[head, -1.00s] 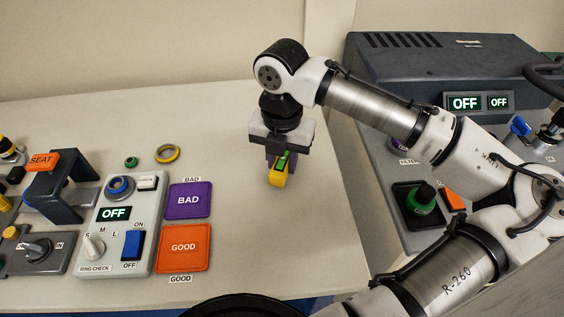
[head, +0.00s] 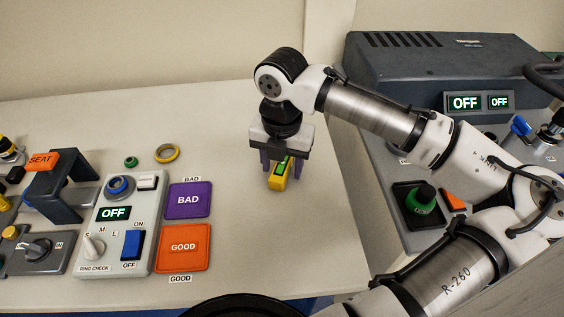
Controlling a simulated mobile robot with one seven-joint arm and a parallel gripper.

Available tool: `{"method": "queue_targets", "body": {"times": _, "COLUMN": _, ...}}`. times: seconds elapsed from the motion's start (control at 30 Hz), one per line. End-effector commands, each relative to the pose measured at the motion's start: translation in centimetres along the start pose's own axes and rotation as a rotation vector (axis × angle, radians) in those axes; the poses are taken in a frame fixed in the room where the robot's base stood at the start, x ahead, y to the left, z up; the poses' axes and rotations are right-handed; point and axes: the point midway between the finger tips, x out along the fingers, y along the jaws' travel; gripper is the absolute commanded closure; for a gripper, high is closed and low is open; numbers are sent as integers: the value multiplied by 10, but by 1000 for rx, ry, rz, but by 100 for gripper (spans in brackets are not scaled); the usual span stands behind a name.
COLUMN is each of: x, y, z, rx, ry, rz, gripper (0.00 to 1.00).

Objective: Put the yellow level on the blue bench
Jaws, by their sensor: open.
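The yellow level (head: 279,179) has a green strip on top and sits on the pale bench top, below my gripper. My gripper (head: 281,165) is open, with its two purple fingers spread apart on the left and right of the level. The gripper body hides the far end of the level. The bench (head: 120,285) has a light top, and a strip of blue shows along its front edge at the bottom of the head view.
A ring check box (head: 113,240), purple BAD pad (head: 187,200) and orange GOOD pad (head: 183,247) lie to the left. A grey console (head: 440,70) stands right. Bench around the level is clear.

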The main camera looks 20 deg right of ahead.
Motion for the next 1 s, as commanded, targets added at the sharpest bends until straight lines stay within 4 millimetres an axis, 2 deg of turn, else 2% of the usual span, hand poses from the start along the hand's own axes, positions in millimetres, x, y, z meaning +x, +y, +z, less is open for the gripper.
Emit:
{"method": "queue_targets", "body": {"times": 0.17, "x": -22, "y": 0, "z": 1, "rx": 1, "ry": -2, "rz": 2, "gripper": 50}}
{"method": "queue_targets", "body": {"times": 0.4, "x": -75, "y": 1, "z": 0, "rx": -1, "ry": -2, "rz": 3, "gripper": 50}}
{"method": "queue_targets", "body": {"times": 0.6, "x": -108, "y": 1, "z": 0, "rx": -1, "ry": -1, "rz": 1, "gripper": 50}}
{"method": "queue_targets", "body": {"times": 0.77, "x": -120, "y": 0, "z": 0, "rx": 0, "ry": -1, "rz": 1, "gripper": 50}}
{"method": "queue_targets", "body": {"times": 1.0, "x": -122, "y": 0, "z": 0, "rx": 0, "ry": 0, "rz": 0, "gripper": 50}}
